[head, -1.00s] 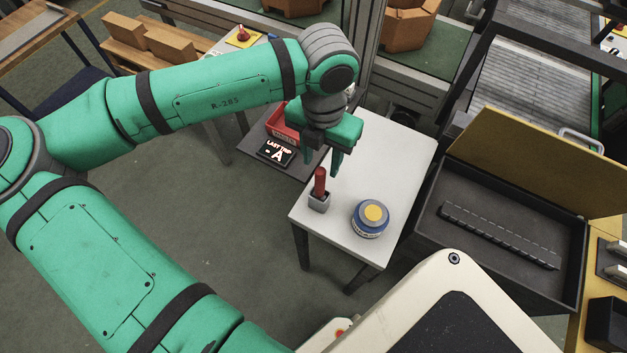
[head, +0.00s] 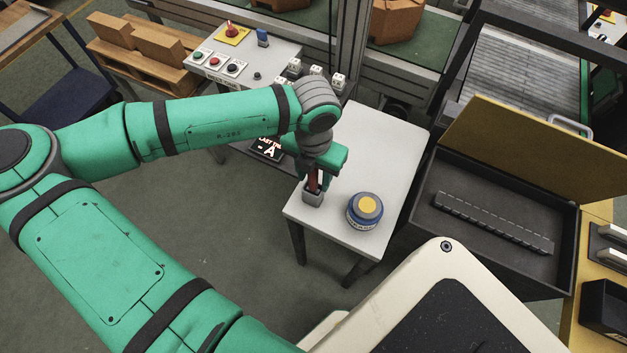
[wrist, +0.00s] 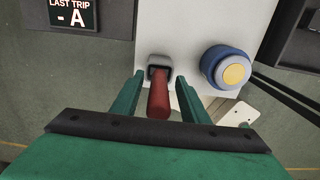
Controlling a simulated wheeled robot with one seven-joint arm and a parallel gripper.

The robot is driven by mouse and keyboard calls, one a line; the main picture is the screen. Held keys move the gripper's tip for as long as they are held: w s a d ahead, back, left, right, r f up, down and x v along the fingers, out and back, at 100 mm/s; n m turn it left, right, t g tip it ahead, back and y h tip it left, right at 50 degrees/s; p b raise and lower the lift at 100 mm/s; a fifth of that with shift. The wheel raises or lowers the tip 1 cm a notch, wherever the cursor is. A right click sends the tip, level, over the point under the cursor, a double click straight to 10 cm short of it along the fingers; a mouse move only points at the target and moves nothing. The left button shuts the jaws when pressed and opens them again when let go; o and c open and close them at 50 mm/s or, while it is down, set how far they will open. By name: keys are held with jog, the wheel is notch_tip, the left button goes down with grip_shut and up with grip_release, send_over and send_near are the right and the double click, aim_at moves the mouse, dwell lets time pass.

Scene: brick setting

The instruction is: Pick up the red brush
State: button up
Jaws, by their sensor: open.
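The red brush (head: 313,182) stands upright in a small grey holder (head: 312,196) near the left front edge of a white table (head: 384,150). In the wrist view the red brush (wrist: 159,98) lies between the two green fingers, with the grey holder (wrist: 159,66) beyond it. My gripper (head: 318,182) is over the brush with its fingers around it. In the wrist view my gripper (wrist: 158,92) is open, with a gap on each side of the brush. The brush's lower end is hidden in the holder.
A blue round container with a yellow top (head: 365,210) stands on the table just right of the holder. An open dark case (head: 490,225) with a yellow lid is further right. A control desk (head: 245,65) with buttons stands behind my arm. The table's back part is clear.

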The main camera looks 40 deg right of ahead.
jog(key=shift+w+a, duration=0.1)
grip_shut()
jog(key=shift+r, duration=0.15)
